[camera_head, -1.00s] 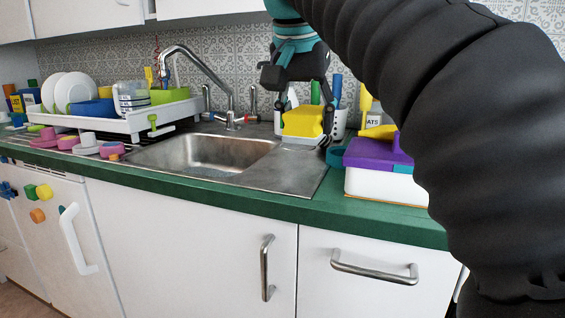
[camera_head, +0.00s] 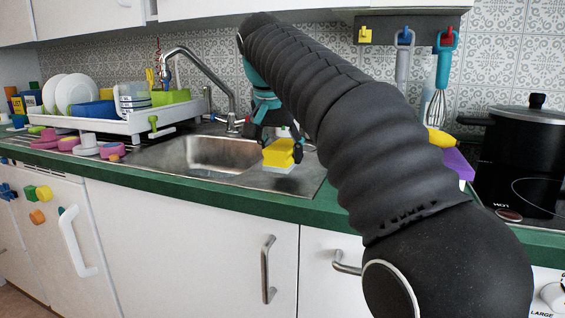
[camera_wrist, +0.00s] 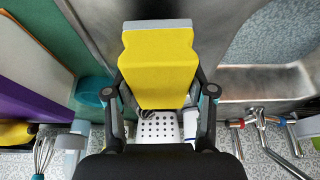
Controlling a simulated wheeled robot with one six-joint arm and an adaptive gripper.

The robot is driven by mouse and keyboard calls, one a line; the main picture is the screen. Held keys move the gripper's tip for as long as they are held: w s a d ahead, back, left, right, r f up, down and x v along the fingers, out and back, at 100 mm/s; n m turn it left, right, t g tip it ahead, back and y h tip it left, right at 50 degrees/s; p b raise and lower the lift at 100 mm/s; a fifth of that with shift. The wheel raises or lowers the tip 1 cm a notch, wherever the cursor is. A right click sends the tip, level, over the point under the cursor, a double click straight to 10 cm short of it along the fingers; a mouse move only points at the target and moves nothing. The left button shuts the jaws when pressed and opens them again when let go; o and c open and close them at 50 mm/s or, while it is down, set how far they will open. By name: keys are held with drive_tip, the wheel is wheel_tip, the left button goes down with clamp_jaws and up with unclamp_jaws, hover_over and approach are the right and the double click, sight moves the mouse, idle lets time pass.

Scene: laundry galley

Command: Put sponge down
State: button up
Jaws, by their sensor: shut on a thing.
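The sponge (camera_head: 279,152) is a yellow block with a pale grey layer on its lower side. My gripper (camera_head: 283,140) is shut on it, over the right part of the steel sink unit (camera_head: 262,181), beside the basin (camera_head: 218,154). In the wrist view the sponge (camera_wrist: 158,65) sits between the two dark fingers (camera_wrist: 160,92), its grey end pointing away. It is close to the steel surface; I cannot tell whether it touches.
A white dish rack (camera_head: 133,124) with plates stands left of the basin, and a tap (camera_head: 205,75) rises behind it. A purple-topped container (camera_head: 457,164), partly hidden by my arm, and a black pot (camera_head: 525,135) are at right. A white perforated holder (camera_wrist: 158,126) shows behind the sponge in the wrist view.

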drive_tip(key=shift+f, duration=0.95)
drive_tip(key=shift+f, duration=0.1)
drive_tip(key=o, duration=1.3)
drive_tip(key=shift+c, duration=0.2)
drive_tip(key=p+v, duration=0.3)
drive_tip(key=v, duration=0.7)
drive_tip(key=shift+w, duration=0.1)
drive_tip(key=shift+v, duration=1.15)
